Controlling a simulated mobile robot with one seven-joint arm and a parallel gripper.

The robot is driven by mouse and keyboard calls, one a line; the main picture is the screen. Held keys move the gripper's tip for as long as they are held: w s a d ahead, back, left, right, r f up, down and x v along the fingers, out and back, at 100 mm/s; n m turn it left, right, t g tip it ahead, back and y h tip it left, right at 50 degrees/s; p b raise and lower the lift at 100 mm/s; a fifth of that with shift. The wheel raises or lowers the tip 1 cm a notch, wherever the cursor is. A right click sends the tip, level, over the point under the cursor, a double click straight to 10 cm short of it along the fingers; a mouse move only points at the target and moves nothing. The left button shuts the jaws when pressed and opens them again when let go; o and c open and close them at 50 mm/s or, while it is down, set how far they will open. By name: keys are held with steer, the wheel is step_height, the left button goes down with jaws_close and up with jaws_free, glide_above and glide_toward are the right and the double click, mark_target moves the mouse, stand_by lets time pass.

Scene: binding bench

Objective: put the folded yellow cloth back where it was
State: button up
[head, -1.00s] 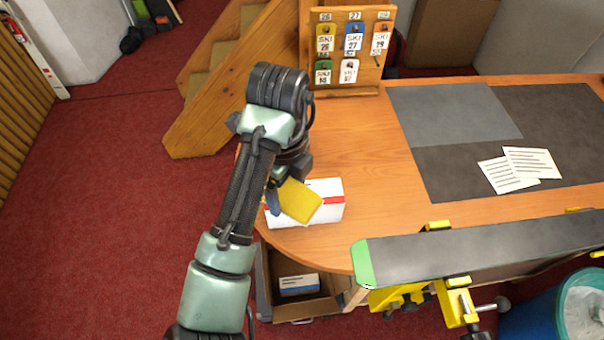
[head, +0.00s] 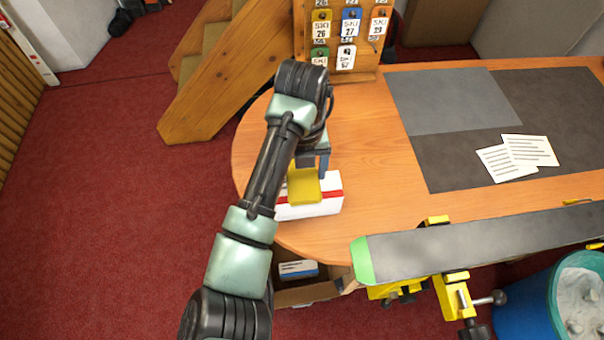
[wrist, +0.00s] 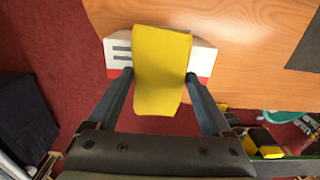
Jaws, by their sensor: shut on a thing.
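The folded yellow cloth (head: 304,187) is between the fingers of my gripper (head: 309,172), which is shut on it. In the wrist view the cloth (wrist: 160,70) lies across the middle of a white box (wrist: 117,50) with a red band, and its near end reaches past the box's edge. The gripper's fingertips (wrist: 160,75) are on either side of the cloth. In the head view the white box (head: 325,207) sits at the rounded end of the wooden table. I cannot tell whether the cloth touches the box top.
An open drawer (head: 305,296) with a white and blue box (head: 298,269) is under the table. A ski (head: 480,240) is clamped along the front. A tag board (head: 345,67) stands at the back. Papers (head: 517,157) lie on the dark mat. The wood right of the box is bare.

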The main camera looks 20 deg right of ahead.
steer(key=shift+f, duration=1.45)
